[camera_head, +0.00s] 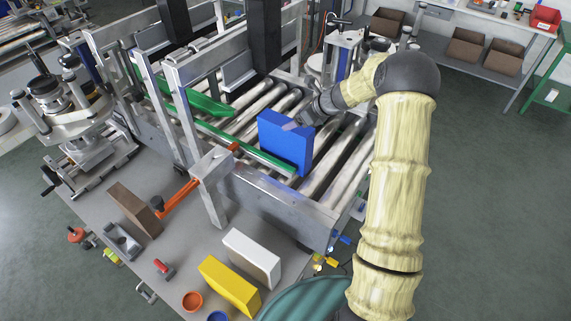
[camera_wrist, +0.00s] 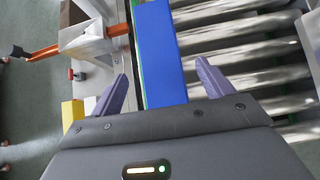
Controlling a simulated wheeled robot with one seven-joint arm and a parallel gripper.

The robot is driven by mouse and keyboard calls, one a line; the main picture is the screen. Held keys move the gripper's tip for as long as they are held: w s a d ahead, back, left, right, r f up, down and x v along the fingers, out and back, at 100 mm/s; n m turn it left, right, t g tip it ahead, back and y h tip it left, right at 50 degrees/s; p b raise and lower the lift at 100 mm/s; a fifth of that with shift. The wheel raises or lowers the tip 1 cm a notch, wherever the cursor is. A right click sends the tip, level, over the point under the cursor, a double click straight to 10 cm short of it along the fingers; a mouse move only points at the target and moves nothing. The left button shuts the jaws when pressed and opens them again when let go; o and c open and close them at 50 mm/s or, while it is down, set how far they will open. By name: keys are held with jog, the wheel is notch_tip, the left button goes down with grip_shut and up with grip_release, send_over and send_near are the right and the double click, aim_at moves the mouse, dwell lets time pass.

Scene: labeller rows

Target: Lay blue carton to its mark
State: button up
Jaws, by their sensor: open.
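The blue carton (camera_head: 284,143) stands upright on the metal rollers, close beside the green guide rail. In the wrist view the blue carton (camera_wrist: 159,55) lies between the two purple fingers of my gripper (camera_wrist: 164,88), with a gap visible on each side. My gripper (camera_head: 297,124) is open and reaches the carton from its upper right in the head view. The fingers are partly hidden there by the carton and the wrist. I cannot make out a mark for the carton in either view.
The green rail (camera_head: 245,146) runs along the rollers (camera_head: 338,160). An orange-handled bracket (camera_head: 209,172) rises at the conveyor's near side. A brown carton (camera_head: 134,208), white carton (camera_head: 251,257) and yellow carton (camera_head: 229,285) stand on the grey table. Tall metal frames stand behind.

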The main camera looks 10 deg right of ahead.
jog(key=b+v, duration=0.2)
jog(key=v, duration=0.9)
jog(key=s+a+f+n+g+h, duration=0.1)
jog(key=s+a+n+h, duration=0.1)
jog(key=s+n, duration=0.7)
jog(key=s+a+f+n+g+h, duration=0.1)
jog(key=s+a+n, duration=0.3)
jog(key=s+n, duration=0.5)
jog(key=s+a+f+n+g+h, duration=0.1)
jog(key=s+a+f+n+h, duration=0.1)
jog(key=s+n, duration=0.7)
jog(key=shift+s+a+g+h, duration=0.4)
jog(key=shift+s+h, duration=0.3)
jog(key=shift+s, duration=0.55)
